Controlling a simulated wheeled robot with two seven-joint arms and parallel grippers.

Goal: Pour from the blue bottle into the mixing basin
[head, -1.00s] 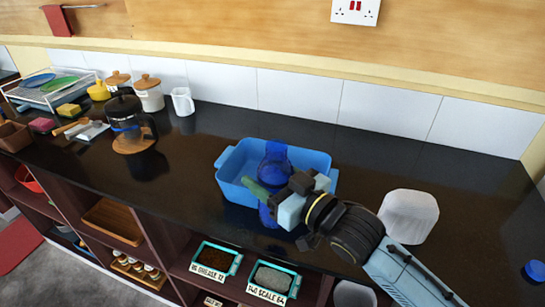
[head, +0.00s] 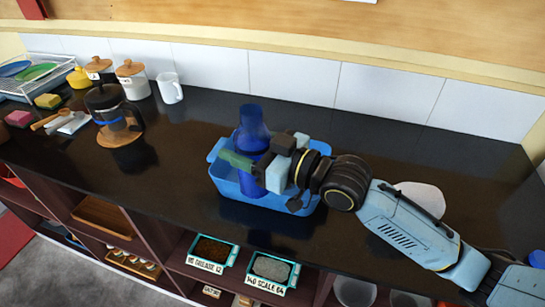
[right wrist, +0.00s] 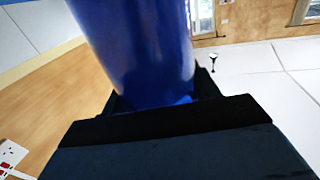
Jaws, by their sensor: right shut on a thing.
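The blue bottle (head: 253,124) is close to upright, neck up, over the light-blue mixing basin (head: 285,209) on the dark counter. My right gripper (head: 257,167) comes in from the right and is shut around the bottle's middle. The bottle hides part of the basin's inside, and I cannot tell whether its base touches the basin. In the right wrist view the bottle (right wrist: 140,50) fills the space between the dark fingers. No liquid stream shows. My left gripper is not in view.
A French press (head: 112,108) stands on a wooden mat to the left, with a white mug (head: 170,88) and jars behind it. A whitish rounded thing (head: 420,196) is partly hidden behind my right arm. Labelled trays (head: 270,270) sit on the shelf below. Counter between press and basin is clear.

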